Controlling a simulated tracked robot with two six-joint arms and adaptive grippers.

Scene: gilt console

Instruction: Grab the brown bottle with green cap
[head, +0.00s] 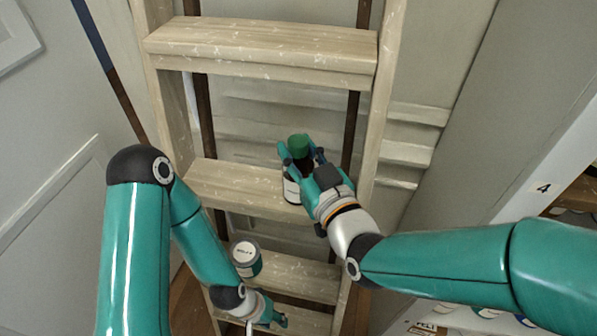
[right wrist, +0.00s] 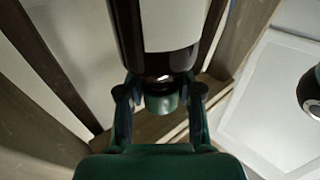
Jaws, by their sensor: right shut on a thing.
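The brown bottle (head: 291,191) with a green cap (head: 298,144) and a white label is at a middle step of the wooden ladder. My right gripper (head: 304,163) is shut on it, and its fingers hide part of the bottle. In the right wrist view the dark bottle (right wrist: 162,62) with its white label extends up from between the two fingers (right wrist: 160,100), with a green part low between them. I cannot tell whether the bottle still touches the step. My left gripper (head: 277,320) is low by the bottom steps, apart from the bottle; its opening is unclear.
The pale wooden ladder (head: 262,42) has several steps between two side rails. A jar with a white lid (head: 246,254) stands lower down, close to my left forearm. Shelves with a "4" label (head: 543,188) and several round containers are at the right. Grey walls flank the ladder.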

